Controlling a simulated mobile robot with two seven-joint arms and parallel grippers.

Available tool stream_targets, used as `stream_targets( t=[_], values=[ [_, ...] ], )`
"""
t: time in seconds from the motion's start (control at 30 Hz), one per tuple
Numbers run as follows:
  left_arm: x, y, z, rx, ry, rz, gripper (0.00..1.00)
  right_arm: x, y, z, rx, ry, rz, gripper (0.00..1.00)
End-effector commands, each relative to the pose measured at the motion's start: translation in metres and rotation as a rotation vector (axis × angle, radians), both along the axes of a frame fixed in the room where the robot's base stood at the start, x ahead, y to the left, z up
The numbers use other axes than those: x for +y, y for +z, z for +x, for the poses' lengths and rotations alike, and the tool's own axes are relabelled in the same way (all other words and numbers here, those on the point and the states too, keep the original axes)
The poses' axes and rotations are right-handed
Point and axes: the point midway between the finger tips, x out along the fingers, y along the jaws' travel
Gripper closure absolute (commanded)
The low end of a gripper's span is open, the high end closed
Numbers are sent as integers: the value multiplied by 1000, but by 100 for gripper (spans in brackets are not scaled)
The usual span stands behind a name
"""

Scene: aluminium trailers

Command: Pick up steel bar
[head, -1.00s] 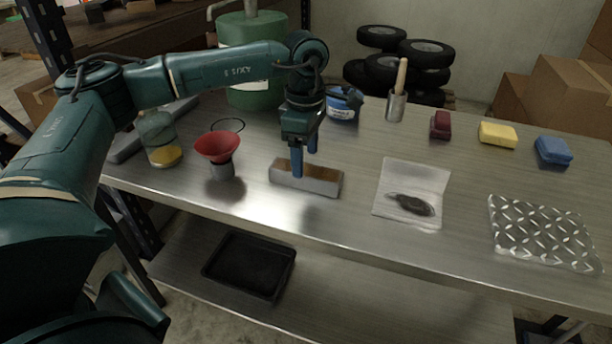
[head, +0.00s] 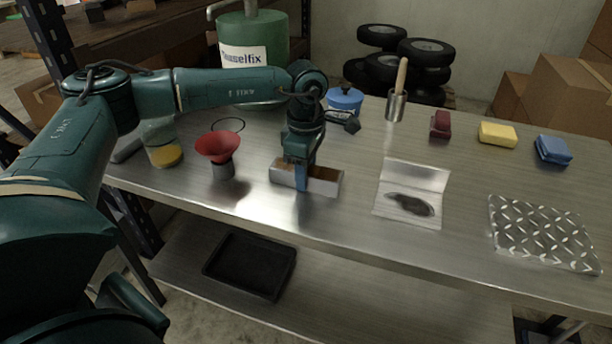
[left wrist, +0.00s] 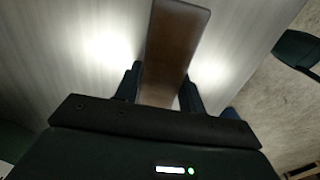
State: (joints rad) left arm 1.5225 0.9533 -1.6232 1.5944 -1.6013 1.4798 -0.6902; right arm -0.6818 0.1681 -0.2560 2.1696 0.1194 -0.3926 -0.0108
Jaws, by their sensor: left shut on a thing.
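The steel bar (head: 324,182) is a short block with a brownish top and a bright grey front side. It lies near the front edge of the metal table, left of the middle in the head view. My left gripper (head: 302,182) is down over the bar, with one blue finger in front of it and the other hidden behind. In the left wrist view the bar (left wrist: 174,45) runs between the two dark fingers, and the gripper (left wrist: 160,92) is shut on it. I cannot tell any gap between bar and table. My right gripper is in neither view.
A red funnel (head: 217,147) on a grey cup and a jar with yellow contents (head: 163,146) stand to the left. A plastic bag (head: 411,193) and a tread plate (head: 543,234) lie to the right. A blue tub (head: 344,101) stands behind. A black tray (head: 250,264) is on the lower shelf.

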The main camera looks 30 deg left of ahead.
Motion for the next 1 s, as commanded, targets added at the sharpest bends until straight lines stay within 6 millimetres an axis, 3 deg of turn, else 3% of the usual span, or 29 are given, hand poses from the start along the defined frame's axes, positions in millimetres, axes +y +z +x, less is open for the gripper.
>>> stream_targets(
  t=[0.4,1.0],
  values=[
    [0,0,0,0,0,0,100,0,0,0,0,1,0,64],
    [-1,5,2,-8,0,-3,100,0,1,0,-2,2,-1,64]
  ],
)
